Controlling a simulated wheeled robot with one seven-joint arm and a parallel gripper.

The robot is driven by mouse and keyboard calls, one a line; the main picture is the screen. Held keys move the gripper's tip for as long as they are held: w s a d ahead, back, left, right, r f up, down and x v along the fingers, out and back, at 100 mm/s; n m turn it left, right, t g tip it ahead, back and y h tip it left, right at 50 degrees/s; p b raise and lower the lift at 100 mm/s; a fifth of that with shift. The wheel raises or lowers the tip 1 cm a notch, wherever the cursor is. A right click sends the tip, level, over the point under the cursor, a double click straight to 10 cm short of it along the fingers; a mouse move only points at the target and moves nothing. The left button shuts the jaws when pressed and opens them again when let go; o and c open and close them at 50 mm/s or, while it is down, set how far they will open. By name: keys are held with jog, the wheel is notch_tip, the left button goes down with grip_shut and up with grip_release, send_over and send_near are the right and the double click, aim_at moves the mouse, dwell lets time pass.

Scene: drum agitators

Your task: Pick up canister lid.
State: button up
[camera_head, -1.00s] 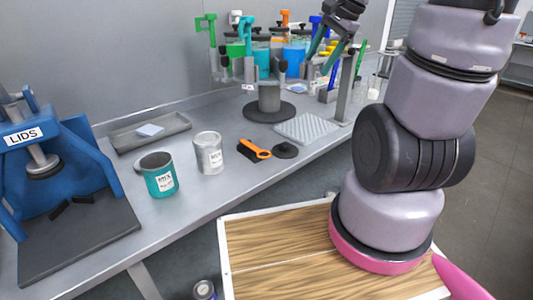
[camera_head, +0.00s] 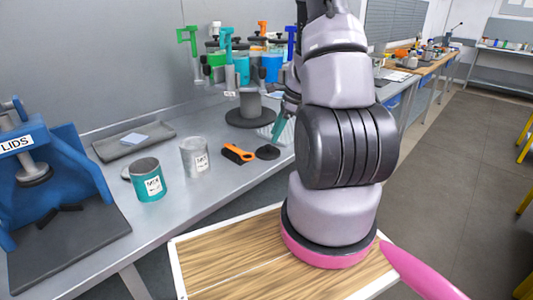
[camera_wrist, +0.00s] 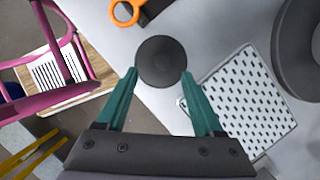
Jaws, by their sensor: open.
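A dark round disc (camera_head: 268,152) lies on the grey bench; in the wrist view the disc (camera_wrist: 162,60) is just beyond and between my fingertips. It looks like a lid, but I cannot be sure it is the canister's. My gripper (camera_wrist: 159,73) is open with teal fingers and holds nothing. In the head view my arm partly hides it. An open teal canister (camera_head: 148,184) stands upright further left, with a pale round piece (camera_head: 126,174) partly hidden behind it. A silver-grey canister (camera_head: 196,160) stands beside it.
An orange-handled brush (camera_head: 238,154) lies close left of the disc. A perforated pale tray (camera_wrist: 240,100) and a stirrer stand's round base (camera_head: 249,118) are near. A blue LIDS press (camera_head: 48,160) and shallow tray (camera_head: 130,142) are left. The bench front edge is close.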

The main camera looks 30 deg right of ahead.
aim_at(269, 145)
jog(key=x, duration=0.5)
jog(key=shift+w+f, duration=0.2)
jog(key=shift+f, duration=0.2)
grip_shut()
